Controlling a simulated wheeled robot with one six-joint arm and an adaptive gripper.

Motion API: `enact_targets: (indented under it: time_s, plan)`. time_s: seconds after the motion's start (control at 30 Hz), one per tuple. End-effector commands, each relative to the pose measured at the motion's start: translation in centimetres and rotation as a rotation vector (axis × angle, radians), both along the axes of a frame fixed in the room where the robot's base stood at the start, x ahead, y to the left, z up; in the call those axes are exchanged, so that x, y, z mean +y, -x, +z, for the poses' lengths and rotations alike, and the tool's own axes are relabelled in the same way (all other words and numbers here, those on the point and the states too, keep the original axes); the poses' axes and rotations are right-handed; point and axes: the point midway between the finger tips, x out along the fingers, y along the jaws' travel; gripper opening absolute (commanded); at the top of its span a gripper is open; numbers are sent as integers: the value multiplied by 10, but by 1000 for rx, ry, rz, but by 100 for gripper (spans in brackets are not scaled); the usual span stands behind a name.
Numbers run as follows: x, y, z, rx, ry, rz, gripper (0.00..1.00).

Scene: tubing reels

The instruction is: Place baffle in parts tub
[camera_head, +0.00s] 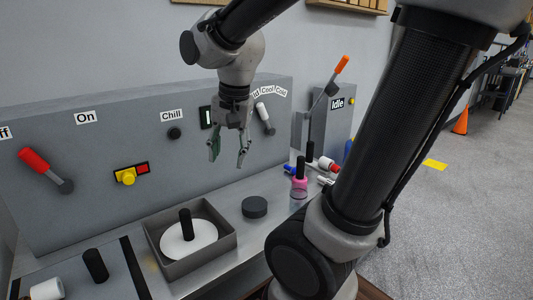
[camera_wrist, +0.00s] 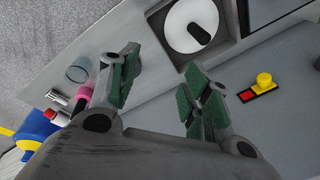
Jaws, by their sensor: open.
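A white disc with a black upright post (camera_head: 203,244) lies inside a grey open-topped square tub (camera_head: 157,246) on the bench; I take these for the baffle and the parts tub, though no label confirms it. In the wrist view the disc (camera_wrist: 182,30) and the tub (camera_wrist: 163,56) show at the top. My gripper (camera_head: 228,158) is open and empty, pointing down in the air above the bench, near the back panel. In the wrist view its green-padded fingers (camera_wrist: 160,72) stand apart with only bench between them.
A dark round puck (camera_head: 254,208) sits on the bench right of the tub. A pink-collared bottle (camera_head: 299,181) and several small coloured parts stand farther right. A panel with a red-handled lever (camera_head: 35,161) and a yellow knob (camera_head: 125,177) runs behind. A black peg (camera_head: 95,265) stands left.

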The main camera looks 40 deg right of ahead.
Motion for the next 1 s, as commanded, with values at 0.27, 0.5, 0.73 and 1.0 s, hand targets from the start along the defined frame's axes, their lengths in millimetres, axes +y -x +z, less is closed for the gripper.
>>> enact_targets:
  time_s: [0.27, 0.5, 0.73, 1.0]
  plan:
    - [-42, 78, 18, -154, 202, 628, 48]
    - [-48, 95, 17, -176, 269, 788, 48]
    - [-48, 94, 17, -175, 268, 789, 48]
    - [-48, 94, 17, -175, 268, 789, 48]
